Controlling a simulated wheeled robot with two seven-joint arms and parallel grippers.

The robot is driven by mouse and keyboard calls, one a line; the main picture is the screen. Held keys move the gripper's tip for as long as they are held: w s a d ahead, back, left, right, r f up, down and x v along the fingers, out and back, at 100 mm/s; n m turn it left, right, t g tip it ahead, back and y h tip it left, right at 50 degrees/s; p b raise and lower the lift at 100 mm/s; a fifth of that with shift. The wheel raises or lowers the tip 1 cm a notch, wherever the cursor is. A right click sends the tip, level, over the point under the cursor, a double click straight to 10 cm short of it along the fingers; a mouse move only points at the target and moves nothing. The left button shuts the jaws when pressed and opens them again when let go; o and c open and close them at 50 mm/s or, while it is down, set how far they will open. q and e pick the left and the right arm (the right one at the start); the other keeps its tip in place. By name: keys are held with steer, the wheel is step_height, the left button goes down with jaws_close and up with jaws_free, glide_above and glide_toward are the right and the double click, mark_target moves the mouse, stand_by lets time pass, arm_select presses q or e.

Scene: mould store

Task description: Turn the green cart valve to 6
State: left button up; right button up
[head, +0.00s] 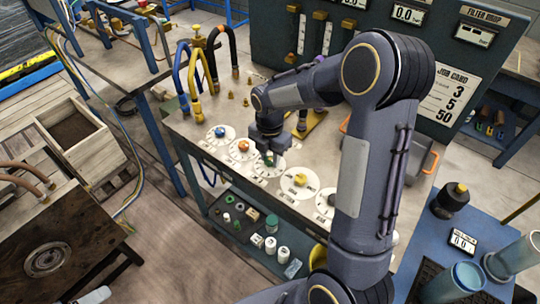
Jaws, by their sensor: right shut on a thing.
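The green cart valve (277,162) is a small green knob on a round white dial (262,170) in the row of dials on the cart top. My right gripper (270,156) comes down from above and is shut on the green knob. My gripper covers much of the knob and part of the dial. The dial's numbers are too small to read, so I cannot tell the setting. My left gripper is not in view.
Beside it are an orange-knobbed dial (243,147), a blue-knobbed dial (220,131) and a yellow-knobbed dial (300,180). Hoses (207,68) rise behind. A panel with a job card (448,95) reading 3, 5, 50 stands at the back. Small parts sit on the lower shelf (235,215).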

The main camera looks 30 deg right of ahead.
steer(key=m, duration=0.9)
steer(key=shift+b, duration=0.4)
steer(key=m, duration=0.4)
steer(key=shift+m, duration=0.3)
steer(key=m, duration=1.2)
steer(key=shift+m, duration=0.3)
steer(key=m, duration=0.4)
steer(key=shift+w+r+p, duration=0.1)
steer(key=shift+p, duration=0.25)
steer(key=shift+d+m+p, duration=0.1)
steer(key=shift+m+p, duration=0.3)
steer(key=shift+m, duration=1.7)
